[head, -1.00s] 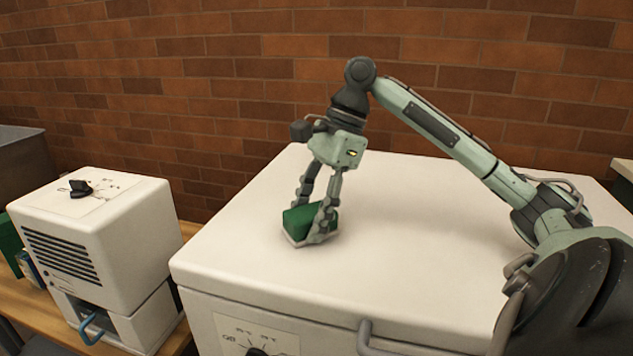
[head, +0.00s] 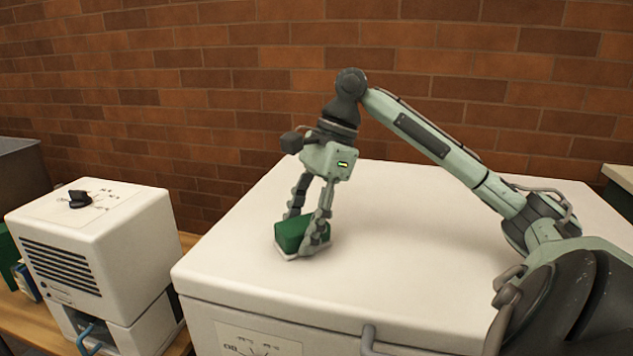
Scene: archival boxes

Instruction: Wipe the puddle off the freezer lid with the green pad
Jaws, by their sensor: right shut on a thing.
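The green pad (head: 290,236) has a pale underside and sits low at the white freezer lid (head: 400,235), left of the lid's middle. It looks to be touching the lid. My right gripper (head: 308,222) is shut on the pad, with its fingers pointing down on either side of it. I can see no puddle on the visible part of the lid; the patch under the pad and behind the gripper is hidden. My left gripper is not in view.
A white box-shaped device with a black knob (head: 80,199) and dark vents stands left of the freezer on a wooden bench (head: 25,315). A brick wall (head: 230,80) rises behind. The freezer's front handle (head: 368,340) sticks out below the lid edge.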

